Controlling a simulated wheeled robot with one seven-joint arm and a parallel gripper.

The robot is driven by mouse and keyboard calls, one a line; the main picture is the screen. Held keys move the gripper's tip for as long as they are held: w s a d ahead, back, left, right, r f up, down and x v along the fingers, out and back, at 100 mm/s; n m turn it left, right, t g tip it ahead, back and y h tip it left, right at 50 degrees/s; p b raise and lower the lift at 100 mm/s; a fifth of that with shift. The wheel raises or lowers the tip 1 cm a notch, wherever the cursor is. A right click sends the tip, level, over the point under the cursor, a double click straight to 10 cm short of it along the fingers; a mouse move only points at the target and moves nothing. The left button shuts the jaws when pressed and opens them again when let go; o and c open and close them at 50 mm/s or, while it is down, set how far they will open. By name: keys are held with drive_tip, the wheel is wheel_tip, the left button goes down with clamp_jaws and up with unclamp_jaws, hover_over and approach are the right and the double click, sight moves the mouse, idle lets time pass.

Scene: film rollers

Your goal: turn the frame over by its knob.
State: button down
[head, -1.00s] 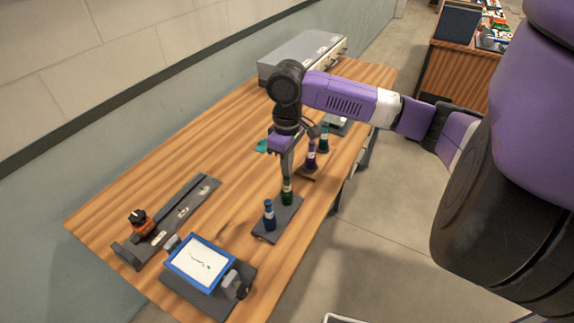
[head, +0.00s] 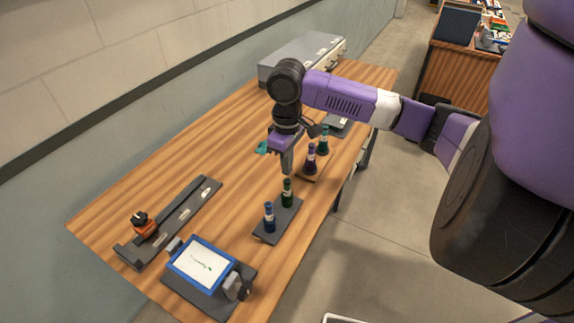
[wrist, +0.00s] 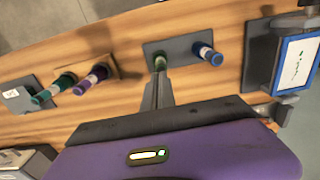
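The frame (head: 202,263) has a blue rim and a white panel with a small dark and green mark. It sits over a dark base at the table's near end. A grey knob (head: 233,287) is at its right end. The frame also shows at the right edge of the wrist view (wrist: 298,62). My gripper (head: 287,171) points down above a green roller (head: 287,194), well away from the frame and knob. In the wrist view its fingers (wrist: 157,80) overlap closely, so their gap is unclear. Nothing is seen lifted in them.
A blue roller (head: 269,219) stands beside the green one on a dark plate. Purple (head: 311,159) and teal (head: 323,141) rollers stand farther back. A dark rail (head: 180,217) with an orange-and-black piece (head: 142,224) lies left. A grey box (head: 300,55) stands at the back.

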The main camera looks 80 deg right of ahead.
wheel_tip(320, 180, up, 6)
drive_tip(key=p, duration=0.5)
drive_tip(key=shift+r, duration=0.15)
idle(0.5)
